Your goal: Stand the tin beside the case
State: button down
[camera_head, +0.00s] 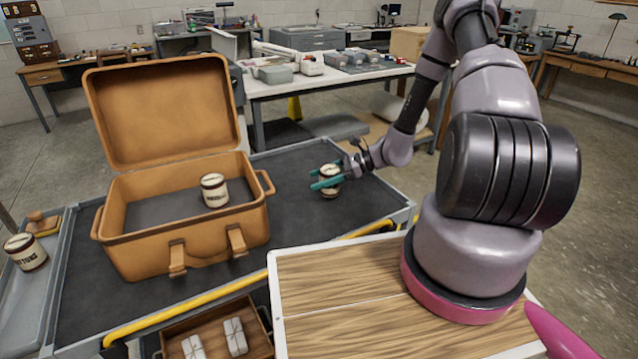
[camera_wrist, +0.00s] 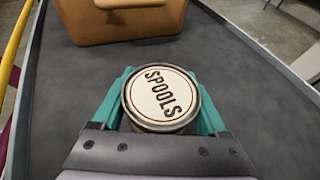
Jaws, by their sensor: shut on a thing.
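The open tan case (camera_head: 185,225) stands on the dark top of the cart, lid raised at the back. A tin inside it (camera_head: 214,190) has a label I read only partly. My gripper (camera_head: 316,180) is right of the case, over the right part of the cart. It is shut on a round tin (camera_head: 330,188), one teal finger on each side. In the wrist view the lid of this held tin (camera_wrist: 161,95) reads SPOOLS. The tin is upright, apart from the case (camera_wrist: 120,22); I cannot tell whether its base touches the cart.
A third tin, partly lettered TTONS (camera_head: 26,252), is on a grey tray left of the case. The cart top (camera_head: 285,205) is clear between the case and my gripper. A yellow rail (camera_head: 180,305) runs along the front, and a lower drawer (camera_head: 180,335) holds white wrapped packets.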

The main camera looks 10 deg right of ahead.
jog(key=shift+f, duration=0.75)
jog(key=shift+f, duration=0.15)
grip_release()
